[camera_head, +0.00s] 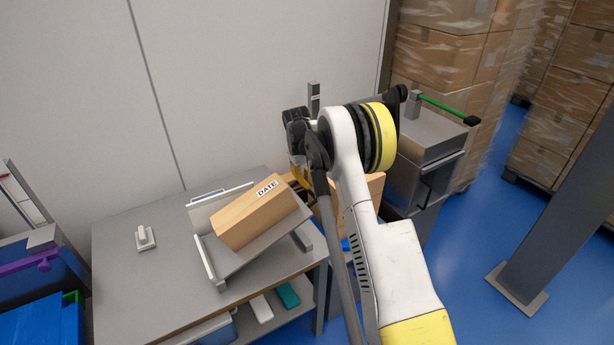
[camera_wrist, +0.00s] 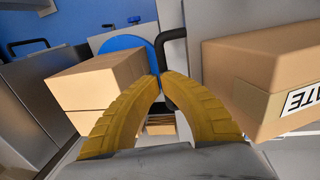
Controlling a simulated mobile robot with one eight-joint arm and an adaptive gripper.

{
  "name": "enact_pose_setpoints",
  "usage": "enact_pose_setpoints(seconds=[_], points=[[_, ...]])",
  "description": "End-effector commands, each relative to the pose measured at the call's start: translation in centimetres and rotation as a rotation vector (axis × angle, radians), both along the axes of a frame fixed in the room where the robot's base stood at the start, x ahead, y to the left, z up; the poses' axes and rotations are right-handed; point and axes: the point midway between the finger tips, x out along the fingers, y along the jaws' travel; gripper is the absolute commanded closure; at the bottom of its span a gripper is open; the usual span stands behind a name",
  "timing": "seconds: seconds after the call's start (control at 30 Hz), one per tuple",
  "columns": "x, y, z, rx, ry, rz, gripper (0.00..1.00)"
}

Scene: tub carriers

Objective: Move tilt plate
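The tilt plate (camera_head: 222,262) is a grey tray with raised edges on the grey table, sloping. A cardboard box (camera_head: 255,212) marked DATE lies on it, tilted; it also shows at the right in the wrist view (camera_wrist: 240,80). In the wrist view a dark bar handle (camera_wrist: 170,36) stands out from a grey surface beside the box. My gripper (camera_wrist: 160,77) has its yellow fingers brought together at the tips, with the handle between them. In the head view my arm hides most of the gripper and the handle.
The table (camera_head: 130,290) has a small white fixture (camera_head: 144,238) and free room at its left. Other cartons (camera_wrist: 95,85) stand left of my fingers in the wrist view. A metal cart (camera_head: 425,145) with a green bar stands right of my arm. A wall is behind.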

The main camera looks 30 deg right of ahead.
Motion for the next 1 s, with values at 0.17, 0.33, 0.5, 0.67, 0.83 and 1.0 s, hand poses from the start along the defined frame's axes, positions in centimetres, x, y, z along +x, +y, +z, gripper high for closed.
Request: enact_pose_setpoints(seconds=[0.17,0.33,0.5,0.67,0.83,1.0], points=[[0.0,-0.2,-1.2,0.0,0.0,0.0,1.0],[0.0,-0.2,-1.2,0.0,0.0,0.0,1.0],[0.0,-0.2,-1.2,0.0,0.0,0.0,1.0],[0.0,-0.9,-3.1,0.036,0.002,-0.004,1.0],[0.1,-2.4,-7.9,0.122,0.004,-0.003,1.0],[0.1,-3.3,-12.8,0.128,0.004,-0.001,1.0]])
